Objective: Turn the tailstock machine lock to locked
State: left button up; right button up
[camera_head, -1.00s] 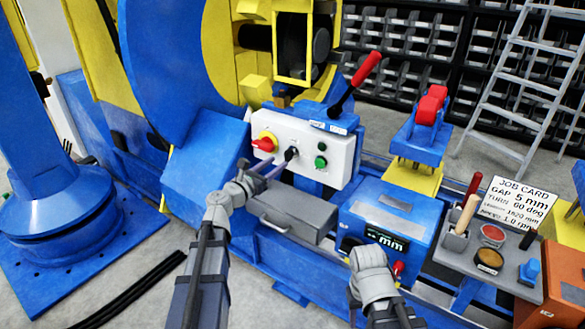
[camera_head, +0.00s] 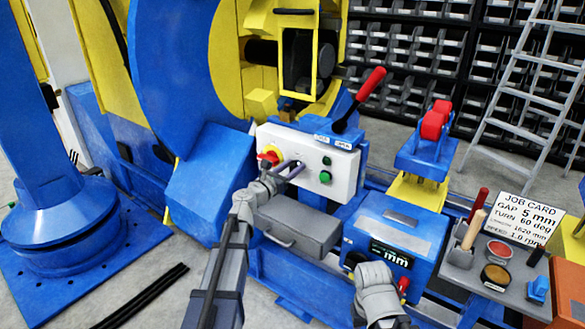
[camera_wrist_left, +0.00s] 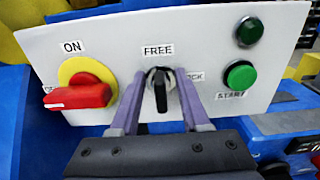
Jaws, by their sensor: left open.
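The machine lock is a black selector knob (camera_wrist_left: 160,88) on the white control panel (camera_wrist_left: 120,38). In the left wrist view its grip stands upright below the FREE label (camera_wrist_left: 158,50), with a pale mark at its top. The LOCK label (camera_wrist_left: 193,76) is to its right, partly hidden. My left gripper (camera_wrist_left: 158,115) is open, with one purple finger on each side of the knob; I cannot tell whether they touch it. In the head view the left gripper (camera_head: 284,169) reaches the panel and hides most of the knob. My right wrist (camera_head: 376,290) shows low down, fingers not visible.
A red-and-yellow ON switch (camera_wrist_left: 82,88) is left of the knob; a green START button (camera_wrist_left: 240,76) is right. A red-handled lever (camera_head: 370,84) rises behind the panel. A grey drawer box (camera_head: 298,226) lies below. A blue display box (camera_head: 392,236) stands right.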

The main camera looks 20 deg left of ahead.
pick_arm(q)
grip_shut()
dwell(0.3)
dwell(0.3)
